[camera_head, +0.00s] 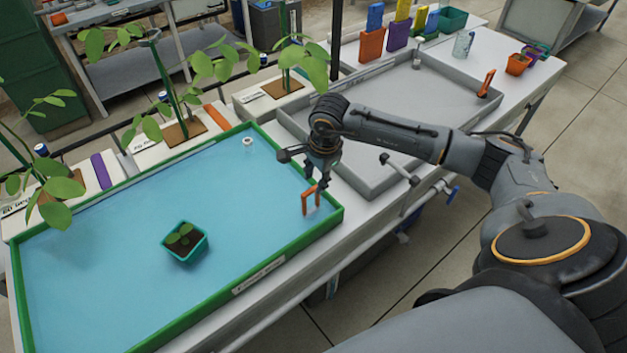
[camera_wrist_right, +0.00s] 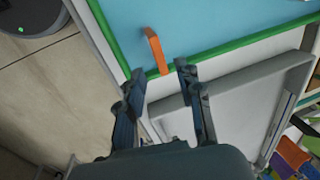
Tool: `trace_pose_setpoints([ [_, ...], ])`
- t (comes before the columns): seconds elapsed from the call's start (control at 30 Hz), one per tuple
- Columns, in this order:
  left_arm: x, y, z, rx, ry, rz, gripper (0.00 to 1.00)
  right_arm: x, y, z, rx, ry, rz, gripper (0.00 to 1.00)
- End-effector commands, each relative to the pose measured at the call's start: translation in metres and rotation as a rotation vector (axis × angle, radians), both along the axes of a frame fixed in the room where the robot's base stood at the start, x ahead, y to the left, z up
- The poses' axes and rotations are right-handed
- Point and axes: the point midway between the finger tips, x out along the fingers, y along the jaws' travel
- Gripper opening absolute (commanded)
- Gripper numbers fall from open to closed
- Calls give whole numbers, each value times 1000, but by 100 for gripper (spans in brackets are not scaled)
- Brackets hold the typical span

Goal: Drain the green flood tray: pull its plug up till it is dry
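The green flood tray (camera_head: 331,226) holds a sheet of blue water; its green rim also shows in the wrist view (camera_wrist_right: 107,33). An orange plug handle (camera_head: 305,203) stands upright in its near right corner; in the wrist view the handle (camera_wrist_right: 155,47) rises inside the green rim. My right gripper (camera_head: 317,182) is just above the handle. In the wrist view its two fingers (camera_wrist_right: 157,73) are spread apart, with the handle lying beyond the gap between the tips. It appears not to be gripped. My left gripper is out of view.
A teal pot with a seedling (camera_head: 184,243) and a small white fitting (camera_head: 248,143) are in the green tray. A grey tray (camera_head: 430,97) with its own orange handle (camera_head: 486,82) lies to the right. Tall leafy plants (camera_head: 205,65) line the back edge.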

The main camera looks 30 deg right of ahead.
Motion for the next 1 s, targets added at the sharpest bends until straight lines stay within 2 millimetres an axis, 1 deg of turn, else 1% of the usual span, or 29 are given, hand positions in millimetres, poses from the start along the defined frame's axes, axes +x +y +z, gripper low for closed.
trace_pose_setpoints([
  [0.03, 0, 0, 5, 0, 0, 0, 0, 1, 1, -7, 0, 3, 1, 36],
  [0.1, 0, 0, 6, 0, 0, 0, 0, 3, 1, -17, 2, 3, 0, 36],
  [0.23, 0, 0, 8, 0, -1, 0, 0, 6, 1, -28, 1, 1, 0, 36],
  [0.37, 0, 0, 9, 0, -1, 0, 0, 6, 1, -33, 0, 0, 1, 36],
  [0.57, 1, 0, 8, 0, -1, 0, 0, 6, 1, -34, 1, -1, 1, 36],
  [0.6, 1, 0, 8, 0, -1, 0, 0, 6, 1, -34, 1, -1, 1, 34],
  [0.77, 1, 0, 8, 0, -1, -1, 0, 7, 1, -33, 1, -1, 1, 1],
  [1.0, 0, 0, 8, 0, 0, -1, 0, 6, 1, -33, 1, -1, 1, 0],
])
